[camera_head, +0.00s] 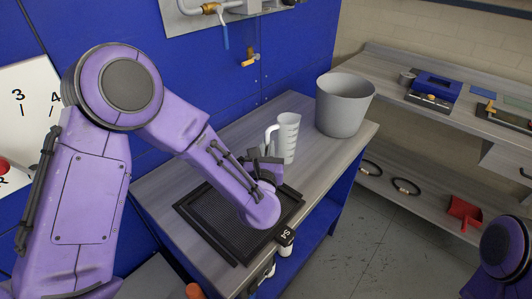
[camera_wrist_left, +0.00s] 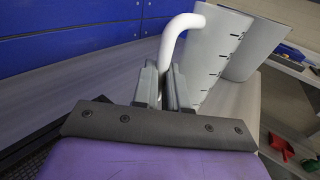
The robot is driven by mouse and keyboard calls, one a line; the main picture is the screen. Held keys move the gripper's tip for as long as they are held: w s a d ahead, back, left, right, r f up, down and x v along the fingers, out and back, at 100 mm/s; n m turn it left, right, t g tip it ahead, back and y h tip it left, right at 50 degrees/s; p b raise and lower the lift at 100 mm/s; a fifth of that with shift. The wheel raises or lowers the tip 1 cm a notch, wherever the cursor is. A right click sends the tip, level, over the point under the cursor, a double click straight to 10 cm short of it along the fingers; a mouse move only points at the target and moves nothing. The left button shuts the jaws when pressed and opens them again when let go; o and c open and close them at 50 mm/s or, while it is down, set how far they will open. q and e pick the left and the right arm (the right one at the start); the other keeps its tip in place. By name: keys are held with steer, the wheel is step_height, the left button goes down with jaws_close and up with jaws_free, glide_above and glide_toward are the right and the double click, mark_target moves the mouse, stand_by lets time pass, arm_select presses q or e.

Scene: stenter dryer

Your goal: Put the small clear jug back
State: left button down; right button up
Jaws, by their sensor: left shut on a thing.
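The small clear jug (camera_head: 288,138), whitish with dark measuring marks, is upright at the bench's back middle, beside the grey bucket. My left gripper (camera_head: 266,168) is at its handle side. In the left wrist view, the jug (camera_wrist_left: 212,62) stands to the right of the fingers (camera_wrist_left: 166,88), which are shut on its white handle (camera_wrist_left: 172,42). The jug's lower part is partly hidden by the gripper in the head view. I cannot tell whether its base touches the bench. My right gripper is not in view.
A large grey bucket (camera_head: 344,108) stands right of the jug on the bench (camera_head: 160,187). A black ribbed tray (camera_head: 196,215) lies in front, under my left arm. A valve with a brass fitting (camera_head: 250,60) is on the blue wall behind. A side bench (camera_head: 390,68) holds a blue box (camera_head: 436,86).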

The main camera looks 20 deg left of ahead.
arm_select(q)
steer(key=shift+f, duration=1.15)
steer(key=shift+f+b, duration=0.15)
steer(key=shift+b, duration=0.15)
steer(key=c, duration=1.2)
jaws_free()
steer(key=shift+o, duration=0.2)
